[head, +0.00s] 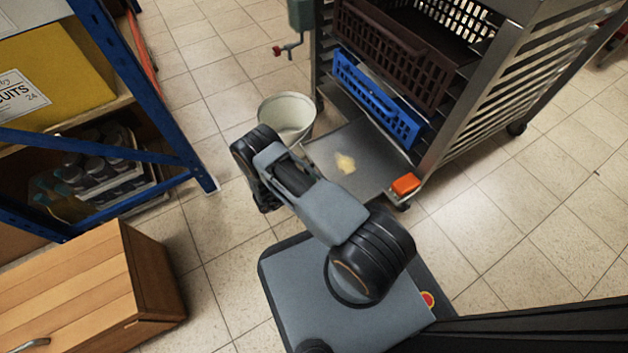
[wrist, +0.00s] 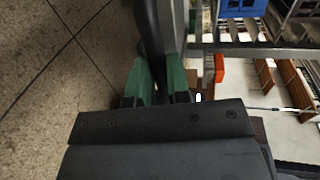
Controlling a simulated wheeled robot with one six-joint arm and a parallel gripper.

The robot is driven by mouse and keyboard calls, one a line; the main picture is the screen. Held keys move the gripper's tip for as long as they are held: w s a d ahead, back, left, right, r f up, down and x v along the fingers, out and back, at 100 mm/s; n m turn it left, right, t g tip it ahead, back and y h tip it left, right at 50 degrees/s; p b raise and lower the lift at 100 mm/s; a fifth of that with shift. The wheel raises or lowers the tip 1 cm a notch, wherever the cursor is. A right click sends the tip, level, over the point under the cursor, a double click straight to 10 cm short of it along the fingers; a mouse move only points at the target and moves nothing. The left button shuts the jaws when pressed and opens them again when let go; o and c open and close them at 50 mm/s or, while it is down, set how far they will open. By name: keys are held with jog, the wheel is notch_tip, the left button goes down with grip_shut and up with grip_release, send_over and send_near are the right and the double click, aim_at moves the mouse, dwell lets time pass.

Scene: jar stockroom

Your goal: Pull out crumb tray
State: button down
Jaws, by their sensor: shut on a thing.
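The crumb tray (head: 375,153) is a flat grey sheet low under the metal rack (head: 482,88), with a yellowish patch of crumbs (head: 345,163) on it. Its near part shows on the floor side of the rack, and its near edge is partly hidden by my arm. My gripper is hidden behind my arm in the head view. In the wrist view my gripper (wrist: 160,88) has green fingers closed around a dark rounded bar (wrist: 149,35), which looks like the tray's front edge or handle. The grey surface beside it appears to be the tray.
An orange block (head: 405,184) sits by the rack's near corner. A pale bucket (head: 287,116) stands left of the tray. A blue crate (head: 376,102) and a brown crate (head: 395,52) are in the rack. A wooden cabinet (head: 93,290) and blue shelving (head: 180,145) stand left; tiled floor between is clear.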

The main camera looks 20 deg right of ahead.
jog(key=shift+s+f, duration=0.15)
jog(key=shift+f, duration=0.15)
jog(key=c, duration=1.1)
grip_release()
jog(key=shift+r, duration=0.1)
jog(key=shift+a, duration=0.1)
jog(key=p+v, duration=0.3)
jog(key=v, duration=1)
jog(key=shift+a+r, duration=0.2)
jog(key=shift+a, duration=0.1)
